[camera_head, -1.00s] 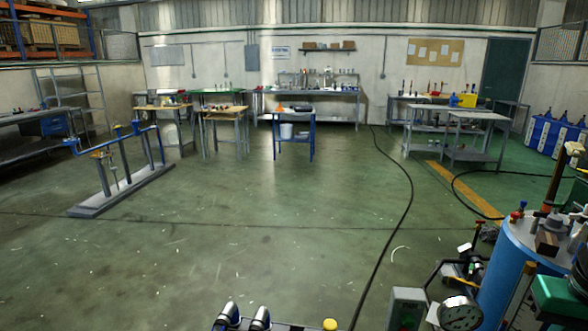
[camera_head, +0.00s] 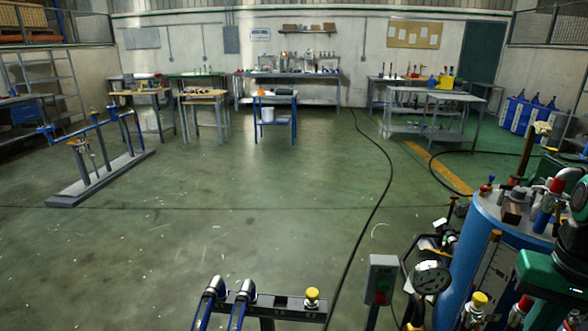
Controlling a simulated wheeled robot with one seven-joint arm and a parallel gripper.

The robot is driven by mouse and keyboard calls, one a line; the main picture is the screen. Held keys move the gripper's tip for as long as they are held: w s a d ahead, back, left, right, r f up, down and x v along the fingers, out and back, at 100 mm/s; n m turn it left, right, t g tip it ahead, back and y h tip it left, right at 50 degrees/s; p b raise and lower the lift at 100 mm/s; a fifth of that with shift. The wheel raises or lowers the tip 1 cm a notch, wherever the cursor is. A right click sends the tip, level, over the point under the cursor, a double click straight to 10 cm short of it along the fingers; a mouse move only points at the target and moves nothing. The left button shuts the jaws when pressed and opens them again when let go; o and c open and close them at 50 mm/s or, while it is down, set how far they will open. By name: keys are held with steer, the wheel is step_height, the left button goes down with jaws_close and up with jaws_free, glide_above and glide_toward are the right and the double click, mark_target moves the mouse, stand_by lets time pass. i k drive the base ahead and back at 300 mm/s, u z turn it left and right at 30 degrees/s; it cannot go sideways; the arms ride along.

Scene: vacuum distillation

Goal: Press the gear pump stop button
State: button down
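A grey push-button box (camera_head: 382,266) on a post stands near the bottom, right of centre. Its upper face has a small label that seems to read START. A green button (camera_head: 382,285) sits below the label, and a red button (camera_head: 380,298) sits just under it. Both are small, and I cannot read any label by the red one. A pressure gauge (camera_head: 431,277) is right beside the box. My gripper does not show in this view.
A large blue cylinder vessel (camera_head: 478,260) with valves and hoses stands right of the box. A low rack (camera_head: 270,306) with chrome-and-blue fittings and a yellow knob (camera_head: 312,294) is to its left. A black cable (camera_head: 372,215) crosses the open green floor (camera_head: 250,220). Workbenches line the back wall.

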mark_target(380, 296)
steer(key=z, duration=2.85)
steer(key=i, duration=0.45)
steer(key=u, duration=2.6)
